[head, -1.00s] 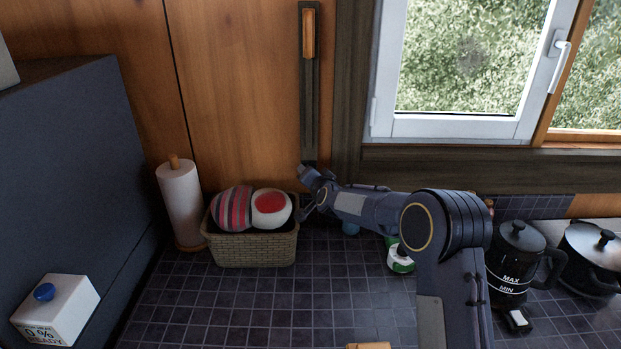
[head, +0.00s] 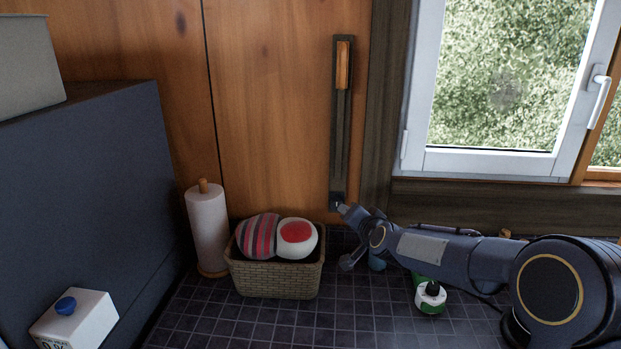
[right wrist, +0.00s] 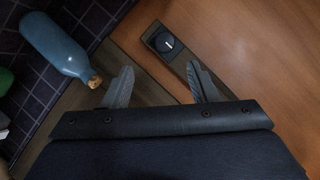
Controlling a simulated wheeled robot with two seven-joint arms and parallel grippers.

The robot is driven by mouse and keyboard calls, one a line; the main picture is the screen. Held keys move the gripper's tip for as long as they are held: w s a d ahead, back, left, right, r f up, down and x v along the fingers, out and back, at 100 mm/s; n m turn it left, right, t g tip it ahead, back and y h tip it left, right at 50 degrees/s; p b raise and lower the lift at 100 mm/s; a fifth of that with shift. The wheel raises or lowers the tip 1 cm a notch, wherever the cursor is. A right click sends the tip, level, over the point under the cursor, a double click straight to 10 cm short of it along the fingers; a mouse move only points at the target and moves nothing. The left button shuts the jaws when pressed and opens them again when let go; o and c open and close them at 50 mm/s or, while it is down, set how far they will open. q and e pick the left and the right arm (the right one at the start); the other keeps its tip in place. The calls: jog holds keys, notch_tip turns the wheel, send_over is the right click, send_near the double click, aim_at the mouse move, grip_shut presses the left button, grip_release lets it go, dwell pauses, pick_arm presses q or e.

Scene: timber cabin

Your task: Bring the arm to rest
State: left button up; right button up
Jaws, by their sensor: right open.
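My right arm comes in from the right in the head view, stretched across the counter toward the wooden wall. Its gripper (head: 342,237) is beside the right end of a wicker basket (head: 276,279), apart from it. In the right wrist view the two fingers (right wrist: 161,88) are spread with nothing between them. Beyond them are the wooden wall and the lower end of a dark wall-mounted strip (right wrist: 163,43). The strip (head: 341,130) shows on the wall in the head view. My left gripper is not in view.
The basket holds a striped ball (head: 257,236) and a white ball with a red spot (head: 297,237). A paper towel roll (head: 208,230) stands left of it. A blue corked bottle (right wrist: 57,48) is close to the gripper. A milk carton (head: 80,322) is front left.

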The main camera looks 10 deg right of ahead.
jog(key=s+d+r+n+g+y, duration=0.1)
jog(key=s+d+n+g, duration=0.1)
jog(key=s, duration=0.9)
jog(key=s+d+r+n+g+y, duration=0.1)
jog(key=s+d+g, duration=0.1)
jog(key=s, duration=0.9)
jog(key=s+f+n+g, duration=0.1)
jog(key=s+f, duration=0.3)
jog(key=s, duration=0.7)
jog(key=s+a+f+n+g, duration=0.1)
jog(key=s+f+n+g, duration=0.1)
jog(key=s, duration=0.9)
notch_tip(320, 180, down, 2)
jog(key=shift+a+f+g, duration=0.2)
jog(key=shift+a+g, duration=0.1)
jog(key=shift+g, duration=0.3)
